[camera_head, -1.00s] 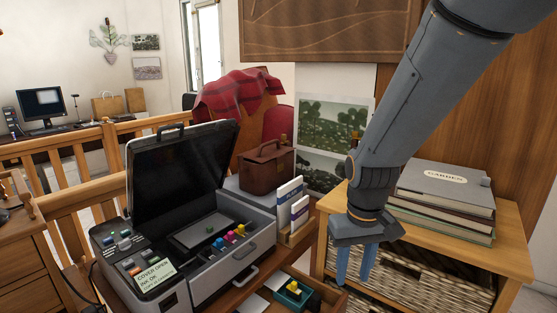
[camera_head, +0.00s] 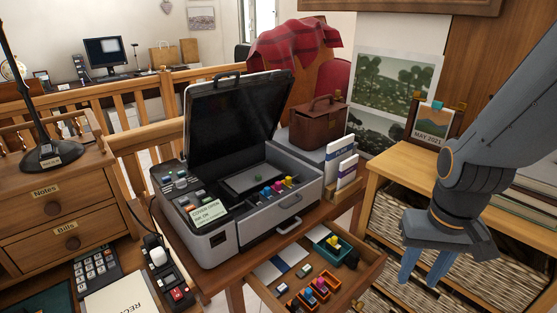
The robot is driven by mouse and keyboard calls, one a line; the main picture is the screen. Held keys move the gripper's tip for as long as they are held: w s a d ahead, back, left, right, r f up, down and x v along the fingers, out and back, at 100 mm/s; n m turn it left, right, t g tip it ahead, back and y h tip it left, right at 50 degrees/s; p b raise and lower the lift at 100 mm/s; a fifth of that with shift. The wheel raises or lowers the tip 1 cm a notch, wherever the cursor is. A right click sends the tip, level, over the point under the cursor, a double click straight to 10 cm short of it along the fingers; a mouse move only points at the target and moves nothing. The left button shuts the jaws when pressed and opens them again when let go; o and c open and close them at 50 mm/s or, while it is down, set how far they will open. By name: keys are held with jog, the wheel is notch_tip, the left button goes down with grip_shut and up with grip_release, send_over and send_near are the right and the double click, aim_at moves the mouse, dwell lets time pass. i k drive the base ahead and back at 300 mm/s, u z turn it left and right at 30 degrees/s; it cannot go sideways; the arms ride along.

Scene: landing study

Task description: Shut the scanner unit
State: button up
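The scanner unit (camera_head: 208,247) is a grey box on a wooden desk in the middle of the head view. Its black lid (camera_head: 236,118) stands raised, tilted back, with a handle on its top edge. Inside lie a pale panel (camera_head: 250,181) and a row of small coloured pieces (camera_head: 277,187). A small display (camera_head: 207,213) on its front left appears to read "cover open". My gripper (camera_head: 424,268) hangs at the right, well apart from the scanner, fingers pointing down. Two blue fingers show with a gap between them, and nothing is seen held.
An open drawer (camera_head: 372,277) with small coloured items juts out below the scanner. A card holder (camera_head: 347,184) and a brown case (camera_head: 318,127) stand close on its right. A lamp (camera_head: 50,153) stands left.

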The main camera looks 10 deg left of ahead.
aim_at(224, 121)
jog(key=k, duration=1.1)
jog(key=u, duration=0.7)
jog(key=i, duration=1.6)
jog(key=z, duration=0.7)
